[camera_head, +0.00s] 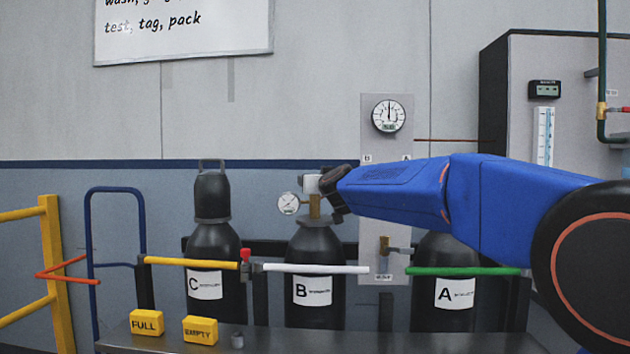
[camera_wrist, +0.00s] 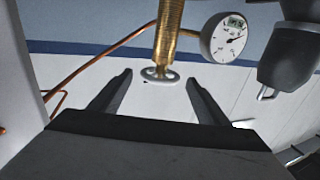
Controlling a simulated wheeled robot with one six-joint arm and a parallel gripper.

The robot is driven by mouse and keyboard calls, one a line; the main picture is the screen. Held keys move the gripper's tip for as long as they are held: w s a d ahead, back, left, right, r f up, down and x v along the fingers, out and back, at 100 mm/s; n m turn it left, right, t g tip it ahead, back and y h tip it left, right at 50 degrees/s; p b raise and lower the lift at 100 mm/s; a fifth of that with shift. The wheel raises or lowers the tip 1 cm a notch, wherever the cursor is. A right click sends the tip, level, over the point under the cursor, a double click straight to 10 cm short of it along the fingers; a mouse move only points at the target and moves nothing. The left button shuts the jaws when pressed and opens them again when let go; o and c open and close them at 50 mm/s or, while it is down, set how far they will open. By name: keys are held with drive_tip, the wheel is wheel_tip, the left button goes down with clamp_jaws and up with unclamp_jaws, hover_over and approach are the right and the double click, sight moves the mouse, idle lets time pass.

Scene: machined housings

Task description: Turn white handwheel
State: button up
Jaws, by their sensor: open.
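The white handwheel (camera_wrist: 160,74) shows in the wrist view as a small pale ring at the end of a brass valve stem (camera_wrist: 168,35). It appears between the two dark fingers of my gripper (camera_wrist: 158,80), which are apart, with clear space on both sides. I cannot tell how far it is from the fingers in depth. In the head view my gripper (camera_head: 334,190) is at the top of black cylinder B (camera_head: 313,244), just right of its brass valve (camera_head: 315,207). A pale part (camera_head: 310,184) shows above that valve; whether it is the handwheel is unclear.
A round gauge (camera_head: 288,204) sits left of the valve; one also shows in the wrist view (camera_wrist: 224,38). Capped cylinder C (camera_head: 214,245) stands left, cylinder A (camera_head: 443,298) right. Yellow, white (camera_head: 315,268) and green bars cross the cylinders. FULL (camera_head: 146,322) and EMPTY blocks are in front.

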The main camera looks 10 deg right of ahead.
drive_tip(key=shift+w, duration=1.75)
drive_tip(key=c, duration=1)
drive_tip(key=shift+c, duration=0.2)
drive_tip(key=shift+m+g+h, duration=0.3)
drive_tip(key=shift+m+h, duration=1.1)
drive_tip(key=shift+h, duration=0.8)
drive_tip(key=m+h, duration=0.1)
drive_tip(key=h, duration=0.1)
drive_tip(key=m+g+h, duration=0.1)
drive_tip(key=h, duration=0.1)
drive_tip(key=shift+a+f+m+g, duration=0.1)
drive_tip(key=shift+a+m+g, duration=0.05)
drive_tip(key=shift+m+g, duration=0.2)
drive_tip(key=m+g+h, duration=0.4)
drive_tip(key=h, duration=0.1)
drive_tip(key=shift+m, duration=0.25)
drive_tip(key=shift+m+g+h, duration=1.2)
drive_tip(key=shift+g, duration=0.45)
drive_tip(key=shift+d+g, duration=0.2)
drive_tip(key=shift+g, duration=0.1)
